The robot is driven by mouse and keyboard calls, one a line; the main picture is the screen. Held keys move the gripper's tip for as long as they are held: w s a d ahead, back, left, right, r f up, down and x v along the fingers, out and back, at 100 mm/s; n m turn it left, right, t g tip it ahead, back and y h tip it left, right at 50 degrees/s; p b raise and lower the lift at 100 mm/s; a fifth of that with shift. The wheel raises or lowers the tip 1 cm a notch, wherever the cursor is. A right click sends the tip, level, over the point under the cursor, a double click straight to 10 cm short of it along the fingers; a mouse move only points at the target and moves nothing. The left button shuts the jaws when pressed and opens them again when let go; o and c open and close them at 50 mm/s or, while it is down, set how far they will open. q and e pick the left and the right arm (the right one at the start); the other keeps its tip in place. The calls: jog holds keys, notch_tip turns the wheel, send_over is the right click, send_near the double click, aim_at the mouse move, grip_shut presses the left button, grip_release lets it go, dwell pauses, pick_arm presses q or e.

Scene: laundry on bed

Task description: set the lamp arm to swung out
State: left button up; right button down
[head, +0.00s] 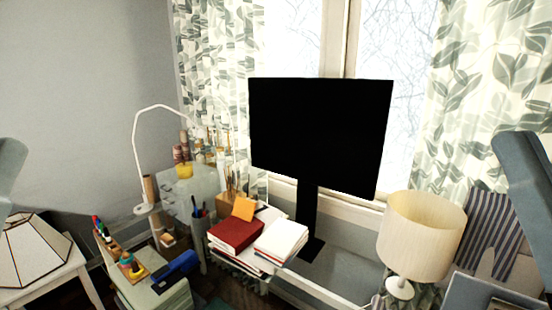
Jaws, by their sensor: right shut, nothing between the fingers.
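A thin white lamp arm (136,137) rises from a small base at the left, bends over at the top and reaches right toward the shelf items by the curtain. Its far end is hard to make out among those items. My right gripper (487,264) is at the bottom right, shut and empty, far from this thin lamp and close to the right side of a table lamp with a cream shade (421,236). Part of my left arm shows at the left edge, but its gripper is out of view.
A black monitor (318,135) stands in the middle before the window. Red and white books (236,235) lie in front of it. A blue object (177,270) and pens are at the lower left. A panelled lampshade (33,252) sits at far left. A striped cushion (487,228) is at right.

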notch_tip(320, 180, up, 28)
jog(key=p, duration=2.5)
